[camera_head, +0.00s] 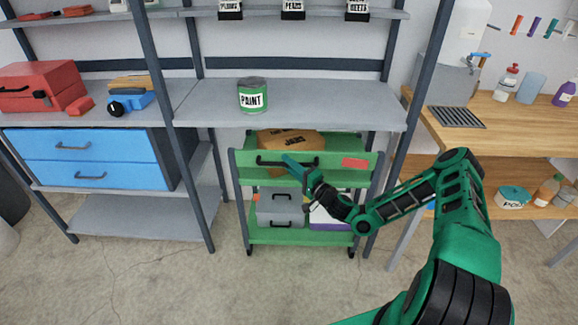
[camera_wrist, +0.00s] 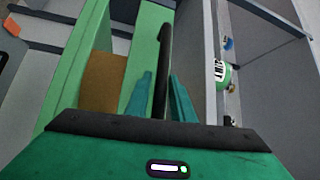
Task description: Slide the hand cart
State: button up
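The green hand cart (camera_head: 305,237) stands under the grey shelf, with a cardboard box (camera_head: 290,139) on its top level. A black handle bar (camera_head: 267,162) runs along its front top panel. My gripper (camera_head: 291,161) is at the middle of this handle. In the wrist view the handle (camera_wrist: 164,50) passes between the two teal fingers of my gripper (camera_wrist: 162,80). The fingers look apart, one on each side of the bar, and not clamped on it. The inner contact near the palm is hard to see.
Shelf posts (camera_head: 170,130) flank the cart, and a shelf board with a paint can (camera_head: 253,96) is above it. Blue drawers (camera_head: 92,160) are left, and a wooden workbench (camera_head: 475,135) is right. Concrete floor (camera_head: 200,285) in front is clear. Grey and white-purple boxes sit lower in the cart.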

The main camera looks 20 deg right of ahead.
aim_at(292, 158)
grip_shut()
jog(key=shift+w+d, duration=0.25)
jog(key=shift+w, duration=0.45)
jog(key=shift+w+d, duration=0.25)
jog(key=shift+w, duration=0.4)
jog(key=shift+w+d, duration=0.25)
jog(key=shift+w, duration=0.45)
grip_release()
jog(key=shift+w, duration=0.1)
jog(key=v, duration=1)
jog(key=shift+s, duration=0.45)
jog(key=shift+d, duration=0.1)
